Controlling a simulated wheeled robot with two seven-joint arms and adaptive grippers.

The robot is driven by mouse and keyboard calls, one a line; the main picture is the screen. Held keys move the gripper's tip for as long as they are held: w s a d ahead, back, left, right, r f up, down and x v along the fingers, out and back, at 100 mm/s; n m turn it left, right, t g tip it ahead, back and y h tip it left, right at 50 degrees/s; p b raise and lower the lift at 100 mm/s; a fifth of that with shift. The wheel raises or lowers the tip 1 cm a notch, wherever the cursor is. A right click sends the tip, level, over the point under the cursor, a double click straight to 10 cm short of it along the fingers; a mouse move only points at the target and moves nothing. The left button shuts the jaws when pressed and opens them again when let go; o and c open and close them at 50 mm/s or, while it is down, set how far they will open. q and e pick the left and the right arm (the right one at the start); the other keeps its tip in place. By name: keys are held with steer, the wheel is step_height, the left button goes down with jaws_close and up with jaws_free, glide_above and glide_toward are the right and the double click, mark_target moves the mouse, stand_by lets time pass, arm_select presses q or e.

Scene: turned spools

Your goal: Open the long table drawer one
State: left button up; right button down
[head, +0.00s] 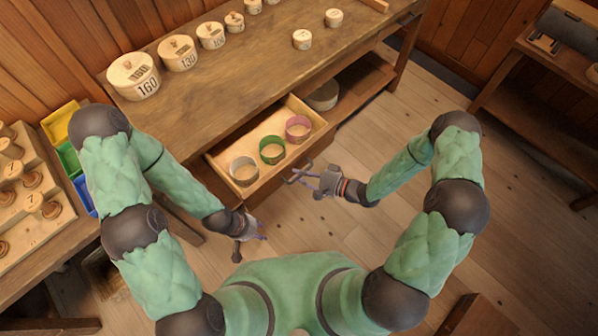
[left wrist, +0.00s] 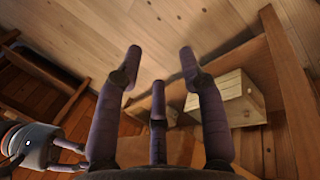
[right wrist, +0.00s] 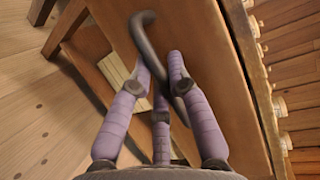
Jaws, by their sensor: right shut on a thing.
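The long table (head: 225,88) has a wooden drawer (head: 292,164) that stands pulled out from under its top. A grey, a green and a pink ring lie in it. In the right wrist view, the drawer's brown front (right wrist: 205,60) carries a dark curved handle (right wrist: 147,45). My right gripper (head: 303,177) is at the drawer front, shut on this handle, which passes between its purple fingers (right wrist: 162,72). My left gripper (head: 260,229) hangs low, left of and apart from the right one. In the left wrist view its fingers (left wrist: 160,62) are spread and empty.
Several pale numbered lidded jars (head: 178,53) stand along the table's back. A round pale thing (head: 322,96) sits on the lower shelf beside the drawer. A side table with spools (head: 50,207) and coloured bins (head: 60,122) is at left. Open floor (head: 430,95) lies at right.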

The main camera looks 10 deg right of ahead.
steer(key=c, duration=1.1)
jaws_free()
steer(key=shift+c, duration=0.2)
steer(key=shift+d, duration=0.1)
steer(key=v, duration=1.1)
steer(key=shift+s+d, duration=0.25)
steer(key=shift+d, duration=0.05)
steer(key=shift+r, duration=0.1)
